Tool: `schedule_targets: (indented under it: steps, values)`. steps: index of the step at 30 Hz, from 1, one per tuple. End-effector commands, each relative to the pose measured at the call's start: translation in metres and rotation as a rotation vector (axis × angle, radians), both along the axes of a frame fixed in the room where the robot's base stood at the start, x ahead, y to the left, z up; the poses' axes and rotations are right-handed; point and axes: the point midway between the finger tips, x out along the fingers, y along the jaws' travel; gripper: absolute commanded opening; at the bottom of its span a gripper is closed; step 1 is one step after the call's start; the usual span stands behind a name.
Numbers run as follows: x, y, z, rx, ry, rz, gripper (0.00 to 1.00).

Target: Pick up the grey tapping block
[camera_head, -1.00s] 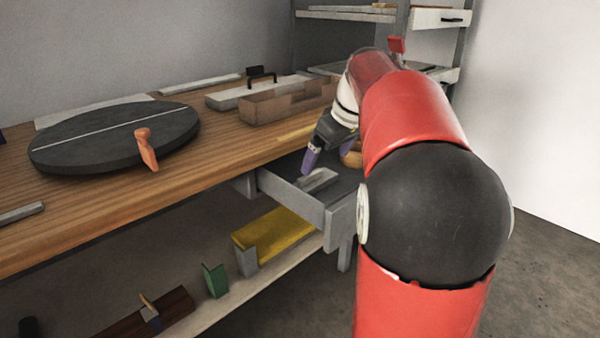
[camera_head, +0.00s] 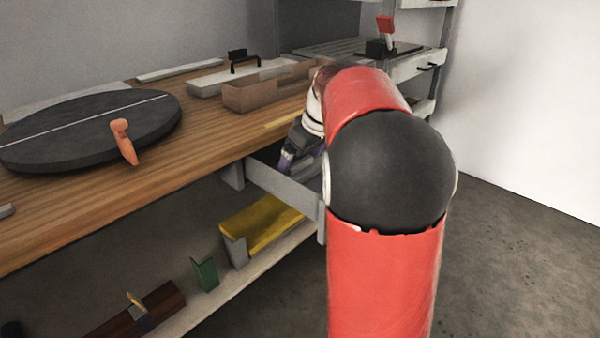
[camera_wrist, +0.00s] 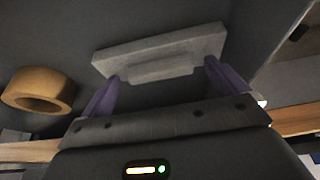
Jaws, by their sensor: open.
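The grey tapping block (camera_wrist: 160,50) is a long pale bar with a narrower raised strip along its near side. It lies on the dark floor of an open drawer in the wrist view. My gripper (camera_wrist: 163,72) is open, its two purple fingers apart at either end of the raised strip. The fingertips are very close to the block; I cannot tell whether they touch it. In the head view my gripper (camera_head: 289,158) is low inside the open grey drawer (camera_head: 284,187), and I cannot make out the block there.
A tan tape-like ring (camera_wrist: 38,90) lies left of the block in the drawer. Above, the wooden worktop (camera_head: 190,155) carries a dark round disc (camera_head: 75,130), an orange tool (camera_head: 123,142) and a brown box (camera_head: 262,92).

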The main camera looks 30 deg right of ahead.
Motion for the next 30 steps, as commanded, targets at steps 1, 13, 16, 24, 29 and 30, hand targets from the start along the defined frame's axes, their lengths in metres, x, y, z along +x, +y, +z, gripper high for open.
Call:
schedule_targets:
  steps: [1,13,16,24,29,30]
  values:
    - [0.0,0.0,0.0,0.0,0.0,0.0,0.98]
    - [0.0,0.0,0.001,0.0,0.0,0.0,0.56]
    - [0.0,0.0,0.001,0.0,-0.001,0.0,0.46]
    - [0.0,0.0,0.003,-0.001,-0.001,0.0,0.45]
    - [0.0,0.0,0.014,-0.001,-0.003,-0.001,0.45]
    - [0.0,0.0,0.019,-0.001,-0.003,-0.001,0.45]
